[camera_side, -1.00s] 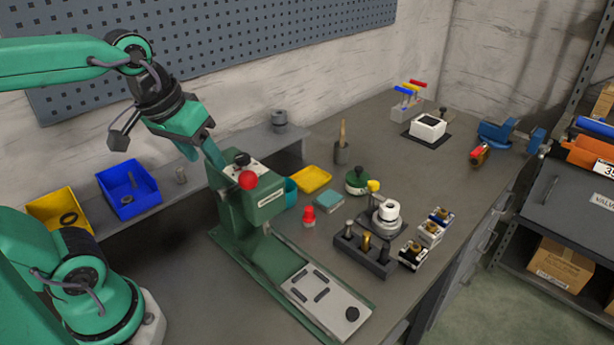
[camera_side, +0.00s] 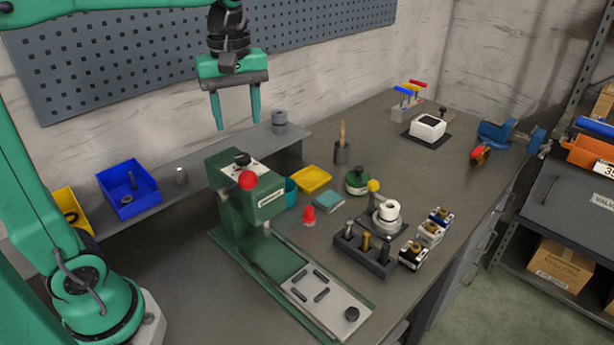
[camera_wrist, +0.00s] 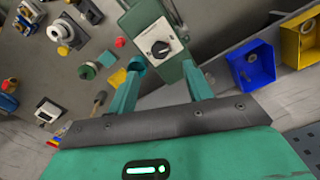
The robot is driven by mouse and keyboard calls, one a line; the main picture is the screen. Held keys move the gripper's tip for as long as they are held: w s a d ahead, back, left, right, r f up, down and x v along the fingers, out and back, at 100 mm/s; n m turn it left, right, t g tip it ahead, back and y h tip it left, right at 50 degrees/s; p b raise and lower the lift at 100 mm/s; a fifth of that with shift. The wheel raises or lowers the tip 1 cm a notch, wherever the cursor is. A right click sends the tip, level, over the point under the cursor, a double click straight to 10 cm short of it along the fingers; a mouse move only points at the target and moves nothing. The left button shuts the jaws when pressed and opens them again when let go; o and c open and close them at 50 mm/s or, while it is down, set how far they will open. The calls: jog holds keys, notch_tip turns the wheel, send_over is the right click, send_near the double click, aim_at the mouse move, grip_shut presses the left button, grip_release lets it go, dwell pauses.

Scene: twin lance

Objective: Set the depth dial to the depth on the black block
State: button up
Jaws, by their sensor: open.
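The depth dial (camera_side: 242,159) is a black knob on a pale plate on top of the green press. In the wrist view the dial (camera_wrist: 161,48) shows its black knob on a white printed face, just beyond the fingertips; its marks are too small to read. The black block (camera_side: 412,256) sits at the front right of the bench, with a brass-coloured part on top. Its depth figure cannot be read. My gripper (camera_side: 238,118) is open and empty, pointing down above the press. In the wrist view its fingers (camera_wrist: 162,72) are spread either side of the dial's line.
A red ball knob (camera_side: 248,180) sticks out from the press front. A white block (camera_side: 430,233) and a blue block (camera_side: 441,216) stand behind the black one. A dark rack (camera_side: 362,252) holds several pins. A blue bin (camera_side: 129,188) lies left on the shelf.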

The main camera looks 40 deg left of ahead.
aim_at(242, 156)
jog(key=shift+f, duration=3.9)
jog(key=c, duration=1)
